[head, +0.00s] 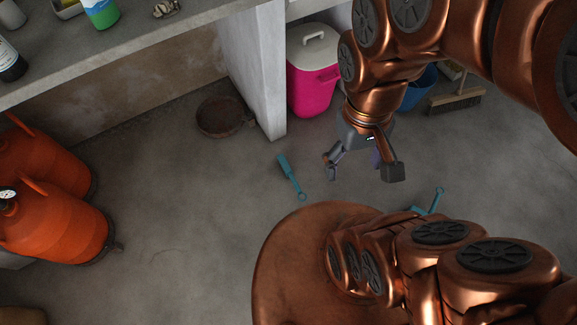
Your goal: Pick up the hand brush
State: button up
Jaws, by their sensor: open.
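A teal hand brush (290,177) lies on the concrete floor near the middle of the head view, its wider end up and left and its ringed handle end down and right. A second teal piece with a ringed handle (435,201) lies at the right, partly hidden by my arm; I cannot tell its full shape, perhaps a dustpan. My gripper (363,169) hangs to the right of the brush with its fingers spread apart and nothing between them that I can make out. It is apart from the brush.
A pink cooler (313,82) with a white lid, a blue bucket (421,88) and a broom (456,100) stand at the back. A white partition (262,70) and a brown bowl (222,116) are behind the brush. Orange vessels (57,230) stand left. Floor left of the brush is clear.

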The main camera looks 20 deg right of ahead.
aim_at(287, 171)
jog(key=z, duration=0.05)
jog(key=k, duration=0.5)
jog(key=u, duration=1.8)
jog(key=i, duration=0.9)
jog(key=z, duration=1.2)
